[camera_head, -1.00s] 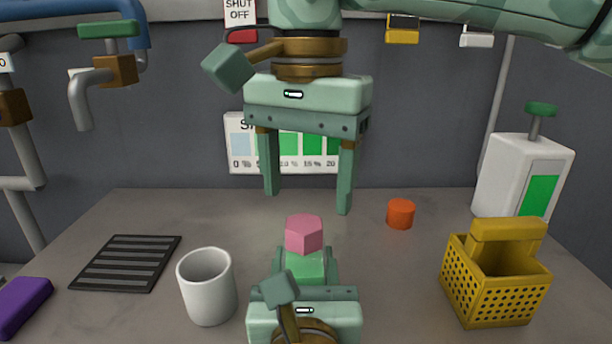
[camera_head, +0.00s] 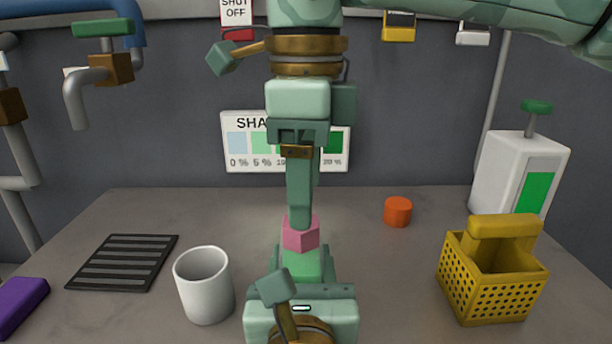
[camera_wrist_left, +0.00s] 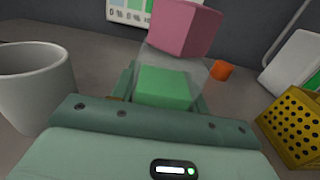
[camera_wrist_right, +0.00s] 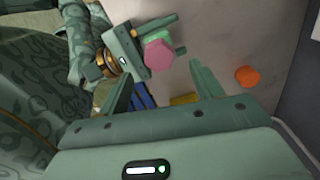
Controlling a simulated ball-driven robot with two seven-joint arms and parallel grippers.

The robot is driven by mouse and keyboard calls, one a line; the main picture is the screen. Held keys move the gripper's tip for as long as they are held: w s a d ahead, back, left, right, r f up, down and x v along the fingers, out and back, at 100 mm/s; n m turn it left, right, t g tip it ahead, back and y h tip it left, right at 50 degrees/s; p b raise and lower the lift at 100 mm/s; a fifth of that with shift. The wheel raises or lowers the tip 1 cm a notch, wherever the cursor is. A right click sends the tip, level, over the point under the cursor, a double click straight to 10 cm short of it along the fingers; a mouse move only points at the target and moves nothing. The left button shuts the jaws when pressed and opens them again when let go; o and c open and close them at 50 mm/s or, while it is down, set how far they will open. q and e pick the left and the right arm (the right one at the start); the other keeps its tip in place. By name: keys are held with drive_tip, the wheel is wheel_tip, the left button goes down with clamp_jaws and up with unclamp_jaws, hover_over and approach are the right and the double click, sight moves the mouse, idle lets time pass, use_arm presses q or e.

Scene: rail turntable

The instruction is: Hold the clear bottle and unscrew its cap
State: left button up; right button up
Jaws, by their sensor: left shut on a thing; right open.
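The clear bottle holds green liquid (camera_wrist_left: 163,87) and has a pink faceted cap (camera_head: 300,235). It stands upright at the front middle. My left gripper (camera_head: 302,268) is shut on the bottle's body from the near side, below the cap. My right gripper (camera_head: 300,222) points down over the cap and is open. In the head view its fingers line up one behind the other, and the near fingertip overlaps the cap's top. In the right wrist view the cap (camera_wrist_right: 158,54) shows beyond and between the two open fingers (camera_wrist_right: 160,66); contact cannot be told.
A white cup (camera_head: 204,287) stands close left of the bottle, with a black slatted mat (camera_head: 124,262) and a purple block (camera_head: 20,305) further left. An orange cylinder (camera_head: 397,212), a yellow basket (camera_head: 492,285) and a white dispenser (camera_head: 515,175) stand to the right.

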drive_tip(key=m, duration=0.4)
drive_tip(key=shift+s, duration=0.1)
drive_tip(key=shift+f, duration=0.1)
drive_tip(key=shift+f, duration=1.9)
drive_tip(key=c, duration=1.3)
drive_tip(key=shift+o, duration=0.2)
drive_tip(key=n, duration=0.4)
drive_tip(key=shift+n, duration=0.8)
